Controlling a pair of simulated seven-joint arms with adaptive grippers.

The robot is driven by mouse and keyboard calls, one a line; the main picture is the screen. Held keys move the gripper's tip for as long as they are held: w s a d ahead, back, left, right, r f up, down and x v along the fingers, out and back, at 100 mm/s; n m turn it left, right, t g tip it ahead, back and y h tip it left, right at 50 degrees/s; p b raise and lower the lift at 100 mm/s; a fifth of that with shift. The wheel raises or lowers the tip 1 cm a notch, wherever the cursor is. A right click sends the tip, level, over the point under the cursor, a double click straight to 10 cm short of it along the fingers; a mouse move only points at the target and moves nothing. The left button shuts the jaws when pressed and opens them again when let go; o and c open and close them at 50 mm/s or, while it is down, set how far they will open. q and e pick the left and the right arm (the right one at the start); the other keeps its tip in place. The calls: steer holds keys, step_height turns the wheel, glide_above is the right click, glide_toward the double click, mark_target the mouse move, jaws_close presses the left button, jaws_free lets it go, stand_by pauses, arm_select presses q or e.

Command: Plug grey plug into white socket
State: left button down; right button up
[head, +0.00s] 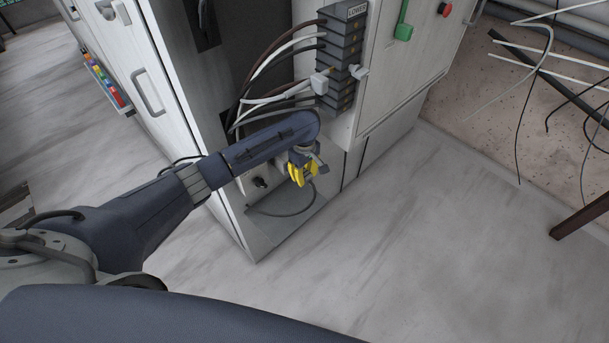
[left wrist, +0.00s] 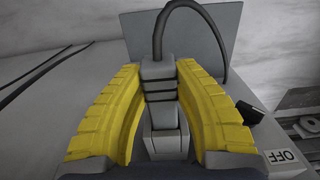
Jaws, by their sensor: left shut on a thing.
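My left gripper (head: 301,173) has yellow fingers and is low at the open front of the cabinet. In the left wrist view the left gripper (left wrist: 159,75) is shut on the grey plug (left wrist: 159,88), a ribbed block between its fingers. A dark grey cable (left wrist: 190,9) loops from the plug's far end. In the head view the plug is hidden by the fingers, and the cable (head: 290,214) curves over the cabinet floor. A pale connector (head: 320,82) sits on a dark stacked block; I cannot tell whether it is the white socket. My right gripper is not in view.
The dark stacked block (head: 340,58) with several cables is above my gripper, on the cabinet (head: 375,110). A black knob (head: 260,183) is left of the gripper. An OFF label (left wrist: 282,156) shows in the wrist view. The floor (head: 420,250) to the right is clear.

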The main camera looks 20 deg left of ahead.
arm_select(q)
steer(key=shift+w+a, duration=0.45)
steer(key=shift+a, duration=0.45)
steer(key=shift+w+a, duration=0.45)
steer(key=shift+a, duration=0.4)
stand_by(3.2)
steer(key=c, duration=1.1)
jaws_free()
steer(key=shift+o, duration=0.2)
steer(key=s+d, duration=0.4)
steer(key=d, duration=0.5)
steer(key=shift+s, duration=0.35)
steer(key=shift+a, duration=0.1)
